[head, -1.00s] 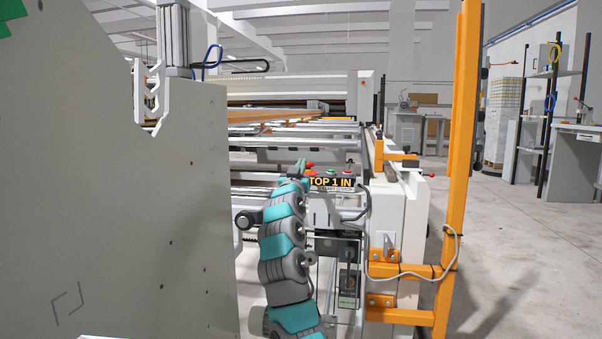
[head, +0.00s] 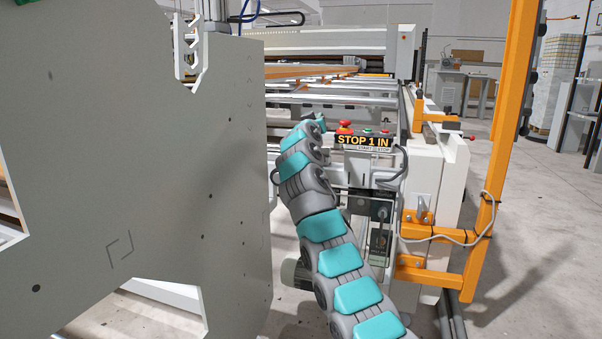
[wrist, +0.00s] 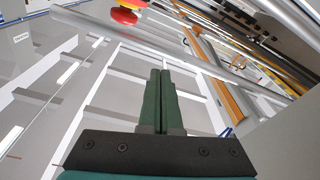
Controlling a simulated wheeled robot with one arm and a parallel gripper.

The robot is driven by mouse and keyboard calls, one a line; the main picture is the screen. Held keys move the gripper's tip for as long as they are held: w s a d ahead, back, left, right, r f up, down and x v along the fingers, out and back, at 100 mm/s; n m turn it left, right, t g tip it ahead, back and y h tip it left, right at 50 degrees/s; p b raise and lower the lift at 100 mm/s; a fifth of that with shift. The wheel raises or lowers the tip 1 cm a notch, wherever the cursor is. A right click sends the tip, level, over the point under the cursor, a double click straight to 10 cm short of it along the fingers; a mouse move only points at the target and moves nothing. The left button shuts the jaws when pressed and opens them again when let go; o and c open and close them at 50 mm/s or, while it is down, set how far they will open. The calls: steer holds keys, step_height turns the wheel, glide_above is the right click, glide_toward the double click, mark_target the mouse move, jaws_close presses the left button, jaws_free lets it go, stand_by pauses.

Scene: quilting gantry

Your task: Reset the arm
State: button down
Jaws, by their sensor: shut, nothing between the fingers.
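My arm, teal and grey, reaches up from the bottom of the head view toward the control box of the gantry. My gripper shows in the wrist view (wrist: 160,75) with its two dark green fingers pressed together and nothing between them. In the head view only a small teal tip (head: 313,122) shows at the arm's end, left of the control box. The red button (head: 344,127) sits on top of that box, above a sign (head: 363,140) reading "STOP 1 IN". In the wrist view a red and yellow button (wrist: 127,10) is at the top, apart from the fingertips.
A large grey panel (head: 130,150) fills the left side, close to my arm. An orange post (head: 511,130) with a looped cable stands right of the white end cabinet (head: 440,180). Metal rails (head: 340,98) run behind the box. Open concrete floor (head: 545,240) lies at the right.

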steer(key=s+d+f+g+h+p, duration=0.2)
steer(key=s+d+f+g+p, duration=0.15)
steer(key=s+d+g, duration=0.65)
steer(key=s+d+f+g+p, duration=0.15)
steer(key=s+d, duration=0.25)
steer(key=s, duration=0.5)
steer(key=s+d+f+g+p, duration=0.1)
steer(key=s+d+f, duration=0.25)
steer(key=s, duration=0.45)
steer(key=s+a+f+g+y+p, duration=0.1)
steer(key=s+f, duration=0.4)
steer(key=s, duration=1.1)
steer(key=s+a+f+g+y+p, duration=0.1)
steer(key=s+a+f+g+y, duration=0.2)
steer(key=s, duration=1.3)
steer(key=s+a+f+g+y+p, duration=0.1)
steer(key=s+a+f+g, duration=0.3)
steer(key=s+f, duration=0.4)
steer(key=s+y, duration=0.1)
steer(key=s, duration=0.6)
steer(key=shift+s+a+m+y+p, duration=0.2)
steer(key=shift+s+m+y+p, duration=0.1)
steer(key=shift+s, duration=0.1)
